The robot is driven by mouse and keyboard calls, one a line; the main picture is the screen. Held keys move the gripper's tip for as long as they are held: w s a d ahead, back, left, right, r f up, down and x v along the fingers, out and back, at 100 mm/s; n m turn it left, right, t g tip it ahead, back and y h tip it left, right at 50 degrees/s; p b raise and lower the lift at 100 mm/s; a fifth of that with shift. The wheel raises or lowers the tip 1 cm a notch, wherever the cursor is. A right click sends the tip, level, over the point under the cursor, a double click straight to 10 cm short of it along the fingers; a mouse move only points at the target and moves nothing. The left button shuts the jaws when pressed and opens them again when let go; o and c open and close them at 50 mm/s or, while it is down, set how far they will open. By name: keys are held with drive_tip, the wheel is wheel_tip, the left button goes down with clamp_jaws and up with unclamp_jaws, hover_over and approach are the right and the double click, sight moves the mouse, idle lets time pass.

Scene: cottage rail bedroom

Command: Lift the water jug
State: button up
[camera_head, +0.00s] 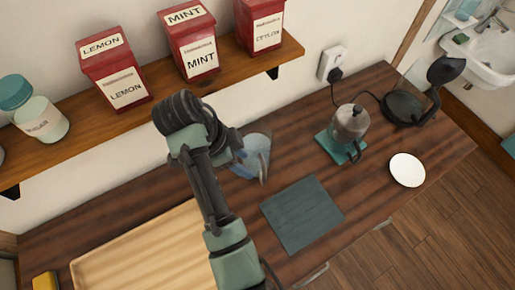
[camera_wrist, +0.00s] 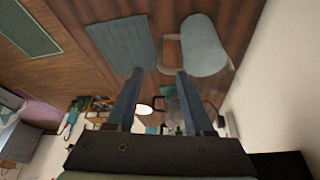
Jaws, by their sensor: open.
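The water jug (camera_head: 252,158) is a pale blue, see-through vessel on the wooden counter near the wall, partly hidden behind my arm in the head view. In the wrist view, the jug (camera_wrist: 204,48) is at the upper right, its handle (camera_wrist: 166,52) on its left side. My gripper (camera_wrist: 160,72) is open, with nothing between its two fingers. The handle shows just beyond the fingertips, nearer the right one; I cannot tell how far off it is. The fingers are not clearly visible in the head view.
A dark slate mat (camera_head: 302,214) lies right of the jug. A moka pot (camera_head: 350,122) stands on a teal trivet (camera_head: 327,143), with a white plate (camera_head: 407,170) further right. A wooden board (camera_head: 140,262) lies left. A shelf (camera_head: 165,105) with red tins runs above.

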drive_tip(key=b, duration=0.1)
approach(262, 183)
drive_tip(key=d+r, duration=0.1)
drive_tip(key=shift+w+d+f+p, duration=0.2)
drive_tip(key=shift+d+f+p, duration=0.1)
drive_tip(key=shift+d+f, duration=0.25)
drive_tip(key=p+x, duration=0.1)
drive_tip(key=x, duration=0.3)
drive_tip(key=shift+w+f, duration=0.2)
drive_tip(key=shift+f, duration=0.1)
clamp_jaws()
idle(0.6)
drive_tip(key=shift+w+r, duration=0.15)
drive_tip(key=shift+w, duration=0.05)
